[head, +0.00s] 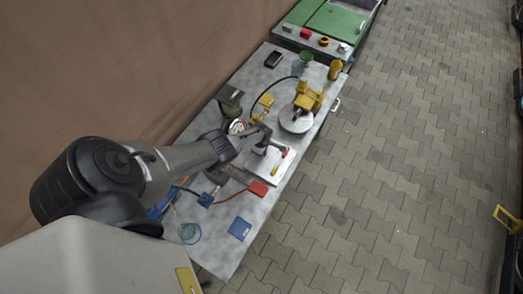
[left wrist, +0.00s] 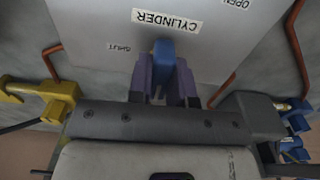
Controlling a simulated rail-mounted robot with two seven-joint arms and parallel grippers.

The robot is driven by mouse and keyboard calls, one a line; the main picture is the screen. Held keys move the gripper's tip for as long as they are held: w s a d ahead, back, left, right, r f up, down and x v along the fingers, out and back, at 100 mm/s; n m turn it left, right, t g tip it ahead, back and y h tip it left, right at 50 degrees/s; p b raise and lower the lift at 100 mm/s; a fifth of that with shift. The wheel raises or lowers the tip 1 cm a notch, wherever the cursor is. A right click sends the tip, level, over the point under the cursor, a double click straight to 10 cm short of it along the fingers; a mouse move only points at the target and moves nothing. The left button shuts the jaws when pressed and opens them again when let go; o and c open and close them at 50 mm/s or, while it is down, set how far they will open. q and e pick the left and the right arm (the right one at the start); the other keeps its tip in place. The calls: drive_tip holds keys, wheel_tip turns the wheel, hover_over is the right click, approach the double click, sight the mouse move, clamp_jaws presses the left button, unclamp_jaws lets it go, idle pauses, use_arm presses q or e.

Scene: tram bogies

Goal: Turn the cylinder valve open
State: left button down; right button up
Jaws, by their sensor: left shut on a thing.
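The cylinder valve handle is a blue lever (left wrist: 163,52) in the left wrist view, beside the CYLINDER label (left wrist: 166,19) on a pale grey panel (left wrist: 90,20). A SHUT label (left wrist: 124,47) lies left of the lever, and an OPEN label (left wrist: 237,3) is at the top edge. My left gripper (left wrist: 162,78) is shut on the blue lever, with a purple finger on each side of it. In the head view my left gripper (head: 261,150) is over the panel (head: 264,178), and the blue lever cannot be made out. My right gripper is not in view.
A red-ended lever (head: 286,153) and a yellow handle (head: 274,171) are close to the gripper. The paved floor (head: 400,170) to the right is clear.

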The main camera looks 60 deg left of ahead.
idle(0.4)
use_arm(q)
drive_tip(key=c, duration=1)
unclamp_jaws()
drive_tip(key=shift+c, duration=0.2)
drive_tip(key=shift+r, duration=0.15)
wheel_tip(320, 180, up, 14)
drive_tip(key=p, duration=0.9)
drive_tip(key=shift+f+p, duration=0.2)
drive_tip(key=shift+p, duration=0.2)
